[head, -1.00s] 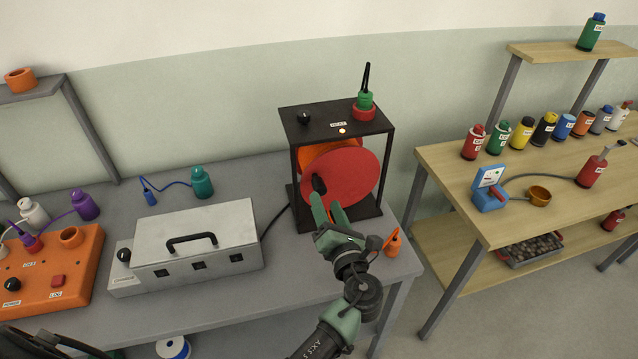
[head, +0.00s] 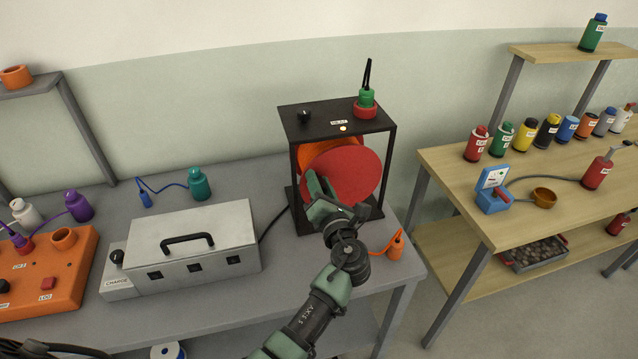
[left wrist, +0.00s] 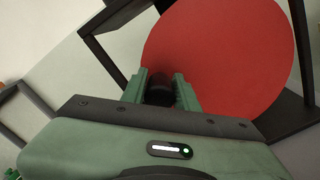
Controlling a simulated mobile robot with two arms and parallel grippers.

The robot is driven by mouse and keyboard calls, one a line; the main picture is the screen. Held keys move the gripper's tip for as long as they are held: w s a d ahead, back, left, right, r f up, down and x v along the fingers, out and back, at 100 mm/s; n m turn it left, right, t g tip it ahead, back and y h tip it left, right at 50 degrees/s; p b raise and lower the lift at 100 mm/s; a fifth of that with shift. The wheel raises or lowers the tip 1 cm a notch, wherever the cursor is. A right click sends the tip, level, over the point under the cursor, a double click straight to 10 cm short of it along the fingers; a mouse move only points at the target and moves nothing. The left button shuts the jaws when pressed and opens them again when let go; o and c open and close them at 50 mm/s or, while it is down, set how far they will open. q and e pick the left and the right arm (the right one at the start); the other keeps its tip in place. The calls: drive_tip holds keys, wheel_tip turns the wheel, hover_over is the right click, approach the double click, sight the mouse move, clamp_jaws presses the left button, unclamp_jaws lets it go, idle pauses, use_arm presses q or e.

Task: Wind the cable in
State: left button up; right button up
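The cable reel stands in a black frame (head: 388,150) on the grey bench. Its red disc (head: 352,172) faces me, with orange (head: 312,152) showing behind it. An orange plug-like end (head: 396,244) lies on the bench to the right of my arm, with a thin orange line by it. My left gripper (head: 318,184) is at the left part of the disc. In the left wrist view its fingers flank a black knob (left wrist: 161,90) in front of the red disc, with no clear gap. The knob is hidden in the head view. My right gripper is out of view.
A grey case (head: 190,250) and an orange box (head: 50,280) stand on the bench to the left. A green-and-red item (head: 366,104), a black knob (head: 304,117) and a lit lamp (head: 343,128) are on the frame's top. A wooden table (head: 450,165) with bottles stands right.

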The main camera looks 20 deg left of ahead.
use_arm(q)
clamp_jaws()
idle(1.2)
